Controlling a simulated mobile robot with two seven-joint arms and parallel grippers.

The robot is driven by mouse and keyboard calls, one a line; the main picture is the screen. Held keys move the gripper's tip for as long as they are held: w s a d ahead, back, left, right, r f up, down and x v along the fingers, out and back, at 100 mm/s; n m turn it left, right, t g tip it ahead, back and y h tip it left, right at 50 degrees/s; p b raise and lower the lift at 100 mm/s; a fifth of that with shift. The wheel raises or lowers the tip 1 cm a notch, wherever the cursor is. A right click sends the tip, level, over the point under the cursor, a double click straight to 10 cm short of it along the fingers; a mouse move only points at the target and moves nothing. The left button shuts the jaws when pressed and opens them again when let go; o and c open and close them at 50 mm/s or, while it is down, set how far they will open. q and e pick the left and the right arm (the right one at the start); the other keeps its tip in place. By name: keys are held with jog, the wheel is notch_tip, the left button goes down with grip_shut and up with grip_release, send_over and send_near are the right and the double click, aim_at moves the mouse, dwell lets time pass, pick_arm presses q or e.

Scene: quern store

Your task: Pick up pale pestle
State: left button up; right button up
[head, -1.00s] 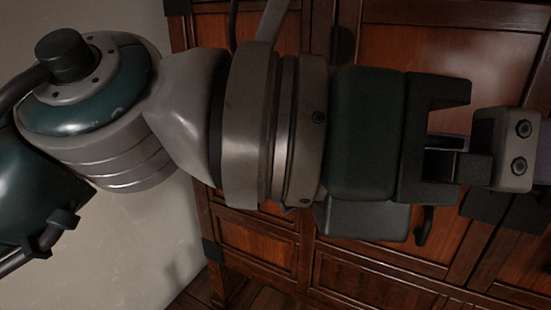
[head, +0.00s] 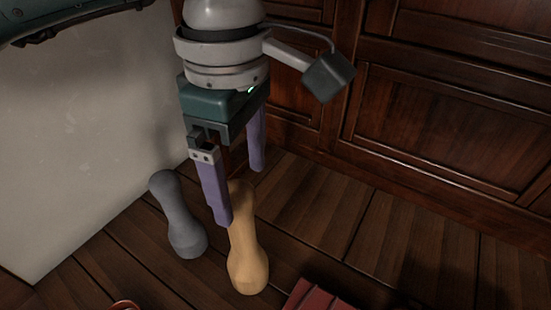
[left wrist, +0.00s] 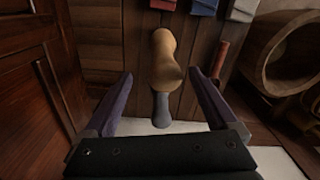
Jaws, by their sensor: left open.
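The pale tan pestle (head: 248,262), with a narrow waist and rounded ends, stands on the plank floor in the head view. My left gripper (head: 240,194) is open and points down, its two purple fingers around or just above the pestle's top. The near finger hides part of that top; I cannot tell whether they touch. In the left wrist view the pale pestle (left wrist: 162,58) shows between the fingertips of my left gripper (left wrist: 161,76). A similar grey pestle (head: 180,222) stands just left of it, and also shows in the left wrist view (left wrist: 161,106). My right gripper is not in view.
A dark wooden cabinet (head: 450,130) stands behind, and a pale wall (head: 90,140) is at left. A red object (head: 315,296) lies at the bottom edge. In the left wrist view a large round hollow vessel (left wrist: 270,60) is at right.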

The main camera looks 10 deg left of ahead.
aim_at(238, 212)
pick_arm(q)
jog(key=f, duration=0.1)
jog(key=f+b, duration=0.1)
jog(key=f, duration=0.3)
jog(key=shift+s+a+f+b, duration=0.1)
jog(key=shift+s+a+b, duration=0.2)
jog(key=shift+a+b, duration=0.1)
jog(key=shift+f, duration=0.45)
grip_shut()
jog(key=shift+r, duration=0.15)
